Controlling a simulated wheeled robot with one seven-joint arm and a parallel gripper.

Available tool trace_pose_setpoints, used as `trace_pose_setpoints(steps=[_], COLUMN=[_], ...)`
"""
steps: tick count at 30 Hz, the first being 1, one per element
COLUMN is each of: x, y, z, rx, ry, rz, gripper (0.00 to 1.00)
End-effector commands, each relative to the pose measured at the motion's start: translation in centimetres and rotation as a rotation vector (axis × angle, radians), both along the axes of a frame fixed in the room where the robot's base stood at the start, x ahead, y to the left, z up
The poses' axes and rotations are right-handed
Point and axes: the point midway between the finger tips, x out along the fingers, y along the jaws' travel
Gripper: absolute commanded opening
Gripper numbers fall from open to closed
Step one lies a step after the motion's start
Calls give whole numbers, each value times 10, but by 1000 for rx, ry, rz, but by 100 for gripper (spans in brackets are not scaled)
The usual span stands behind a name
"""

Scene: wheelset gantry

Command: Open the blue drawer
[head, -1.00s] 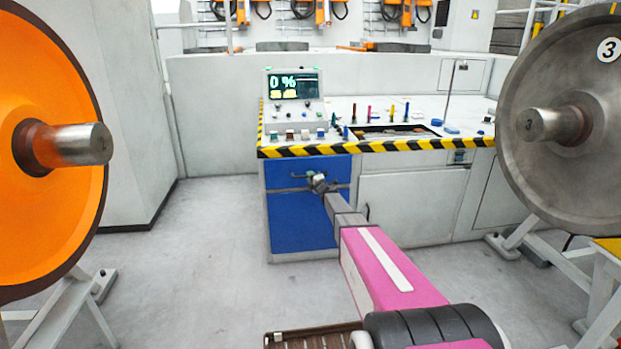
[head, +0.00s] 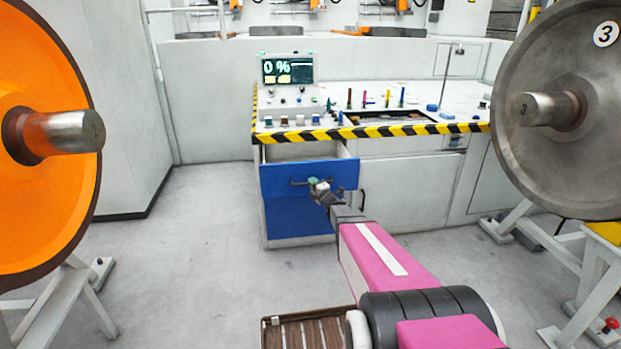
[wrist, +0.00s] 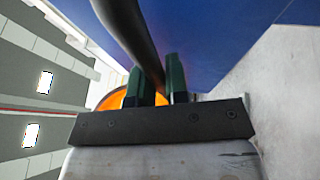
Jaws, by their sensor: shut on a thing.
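The blue drawer (head: 281,181) is in the left end of the white console in the head view. It stands partly pulled out, with its open top and inner side wall showing. My gripper (head: 312,183) is at the dark bar handle (head: 298,182) on its front. In the wrist view the two dark green fingers of my gripper (wrist: 158,86) stand on either side of the handle (wrist: 135,35), shut on it. The blue drawer front (wrist: 215,40) fills the upper right there. The drawer's inside is mostly hidden from the head view.
The console top (head: 420,117) carries a screen, buttons and several coloured tools behind a striped edge. An orange wheel (head: 40,200) stands at left and a grey wheel (head: 560,80) at right, both on stands. The floor (head: 190,270) left of the drawer is clear.

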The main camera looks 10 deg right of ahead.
Motion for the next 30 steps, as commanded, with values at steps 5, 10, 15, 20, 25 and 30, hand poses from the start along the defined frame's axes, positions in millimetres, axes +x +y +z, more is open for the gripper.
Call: trace_pose_setpoints(steps=[5, 10, 15, 20, 25, 30], x=[-29, -40, -43, -42, -42, -42], y=[0, 0, 0, 0, 0, 0], z=[0, 0, -1, -1, -1, -1], rx=[0, -1, 0, 0, -1, 0], ry=[1, 2, 1, 1, 2, 1], rz=[-1, -1, -1, -1, -1, -1], gripper=[0, 0, 0, 0, 24, 39])
